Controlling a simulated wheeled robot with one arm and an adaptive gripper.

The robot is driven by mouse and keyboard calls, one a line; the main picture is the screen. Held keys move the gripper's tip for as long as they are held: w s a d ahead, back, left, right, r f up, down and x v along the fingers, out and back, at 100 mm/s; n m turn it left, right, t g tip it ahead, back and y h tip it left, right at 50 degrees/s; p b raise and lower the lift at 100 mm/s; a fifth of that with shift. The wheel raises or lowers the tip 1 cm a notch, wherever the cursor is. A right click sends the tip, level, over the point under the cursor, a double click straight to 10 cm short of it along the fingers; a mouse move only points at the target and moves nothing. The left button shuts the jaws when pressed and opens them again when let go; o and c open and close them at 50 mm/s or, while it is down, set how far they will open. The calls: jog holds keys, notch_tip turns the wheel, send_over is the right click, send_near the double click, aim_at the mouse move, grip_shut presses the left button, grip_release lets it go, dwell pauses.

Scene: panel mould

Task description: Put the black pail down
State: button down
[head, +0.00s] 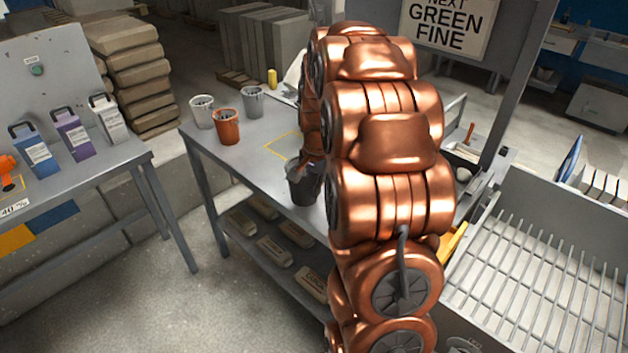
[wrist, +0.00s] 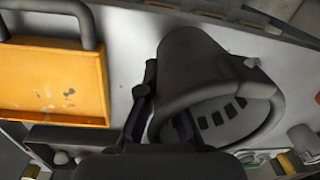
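The black pail (head: 302,188) is upright over the near part of the grey table (head: 255,160) in the head view, partly covered by my copper arm. I cannot tell whether its base touches the tabletop. In the wrist view the pail (wrist: 205,70) lies between my fingers, its open mouth toward the lower right. My gripper (wrist: 163,112) is shut on its wall, one dark finger outside and the other inside the rim. In the head view my gripper is mostly hidden behind my arm. A yellow outlined square (head: 283,147) is marked on the tabletop behind the pail.
A white pail (head: 202,113), an orange-brown pail (head: 227,128) and a grey pail (head: 252,102) stand at the table's left end. An orange-yellow box with a handle (wrist: 50,80) is left of the pail in the wrist view. A slatted rack (head: 550,265) stands right.

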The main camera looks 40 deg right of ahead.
jog(key=w+d+p, duration=0.1)
jog(key=w, duration=0.1)
jog(key=w+d, duration=0.2)
jog(key=shift+w+d+f+p, duration=0.1)
jog(key=shift+d+p, duration=0.05)
jog(key=shift+p, duration=0.2)
jog(key=shift+w+d+f, duration=0.15)
jog(key=shift+w+d, duration=0.1)
jog(key=shift+w, duration=0.05)
jog(key=shift+f+p, duration=1.2)
jog(key=shift+f, duration=0.6)
jog(key=shift+f, duration=0.15)
jog(key=c, duration=1.3)
grip_release()
jog(key=shift+r, duration=0.2)
jog(key=r+b, duration=0.1)
jog(key=r, duration=0.3)
jog(key=r+b, duration=0.2)
jog(key=r, duration=0.2)
jog(key=r+b, duration=0.2)
jog(key=r, duration=0.2)
jog(key=shift+s, duration=0.4)
